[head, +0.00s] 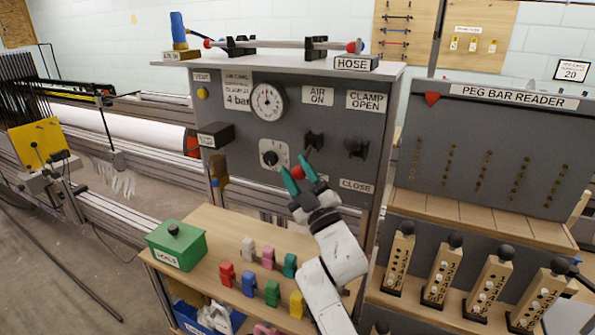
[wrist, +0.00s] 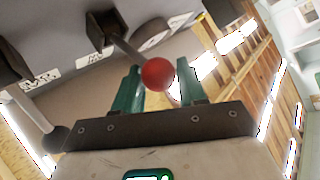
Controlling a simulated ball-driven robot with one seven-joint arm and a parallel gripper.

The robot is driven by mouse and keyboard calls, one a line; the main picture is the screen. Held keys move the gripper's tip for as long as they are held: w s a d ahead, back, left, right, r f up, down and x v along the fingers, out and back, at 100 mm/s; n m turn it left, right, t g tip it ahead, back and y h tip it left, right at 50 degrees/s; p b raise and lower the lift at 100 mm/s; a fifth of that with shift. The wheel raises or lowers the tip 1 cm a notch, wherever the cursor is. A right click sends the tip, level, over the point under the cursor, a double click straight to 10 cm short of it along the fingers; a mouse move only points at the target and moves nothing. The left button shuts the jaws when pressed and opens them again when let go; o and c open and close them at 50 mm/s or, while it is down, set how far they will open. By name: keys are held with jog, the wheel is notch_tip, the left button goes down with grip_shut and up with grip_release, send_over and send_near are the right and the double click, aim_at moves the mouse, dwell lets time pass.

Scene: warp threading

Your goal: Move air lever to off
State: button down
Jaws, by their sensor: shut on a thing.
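The air lever has a black mount (head: 314,140) on the grey control panel (head: 230,140), below the AIR ON label (head: 317,96). Its red ball knob (head: 298,172) sits low, under the mount, and stands out from the panel. My gripper (head: 298,167) has its green fingers on either side of the knob and is shut on the air lever. In the wrist view, the lever's rod (wrist: 126,48) runs from the mount to the red ball between the fingers (wrist: 157,78). My gripper covers the panel below the lever.
The black clamp lever (head: 355,148) is close to the right, between the CLAMP OPEN and CLOSE labels. A dial knob (head: 271,158) is close to the left, under a gauge (head: 267,102). Coloured pegs and a green box (head: 176,245) stand on the wooden shelf below.

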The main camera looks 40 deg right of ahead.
jog(key=shift+d+f, duration=0.5)
jog(key=shift+f, duration=0.3)
jog(key=c, duration=0.8)
grip_release()
jog(key=shift+d+m+g+h, duration=0.15)
jog(key=shift+m+g+h, duration=0.15)
jog(key=shift+h, duration=0.1)
jog(key=shift+o, duration=0.2)
jog(key=shift+s, duration=0.1)
jog(key=shift+s+f, duration=0.25)
jog(key=shift+f, duration=0.05)
jog(key=a+b+v, duration=0.1)
jog(key=v, duration=0.5)
jog(key=shift+s+r+y, duration=0.2)
jog(key=shift+r+y, duration=0.15)
jog(key=shift+y, duration=0.05)
jog(key=shift+r, duration=0.1)
